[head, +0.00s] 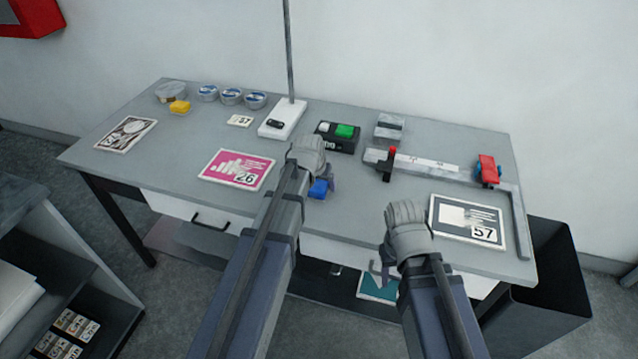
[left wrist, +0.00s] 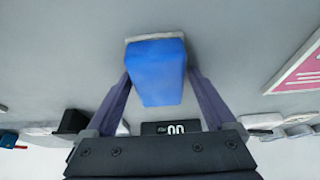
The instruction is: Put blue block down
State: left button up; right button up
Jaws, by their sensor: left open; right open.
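The blue block (head: 319,189) is at the middle of the grey table, right below my left gripper (head: 322,184). In the left wrist view the blue block (left wrist: 157,72) lies between the two fingers of my left gripper (left wrist: 158,85), with a pale strip along its far end. The fingers are open, one on each side and close to it; whether they touch it is hard to tell. The block seems to rest on the table, though its underside is hidden. My right gripper (head: 386,268) is open and empty at the table's front edge.
A pink card marked 26 (head: 236,169) lies left of the block. A black box with a green top (head: 338,136) stands behind it. A ruler-like trimmer (head: 430,164) and a card marked 57 (head: 467,219) are at right. Bare table (head: 365,195) lies right of the block.

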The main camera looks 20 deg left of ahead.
pick_arm(q)
jog(key=shift+d, duration=0.15)
jog(key=shift+r+p, duration=0.45)
jog(key=shift+p, duration=0.1)
jog(key=p+v, duration=1.1)
jog(key=v, duration=0.1)
jog(key=s+d+f+m+g, duration=0.1)
jog(key=s+d+g, duration=0.1)
jog(key=s+d, duration=0.4)
jog(key=s+d+f+m+g+y, duration=0.1)
jog(key=s+d+m+g, duration=0.1)
jog(key=s+d, duration=0.5)
jog(key=s+g, duration=0.1)
jog(key=s, duration=0.5)
jog(key=shift+s+d+y+b, duration=0.15)
jog(key=shift+s+y+b, duration=0.05)
jog(key=shift+y+b, duration=0.15)
jog(key=shift+f, duration=0.1)
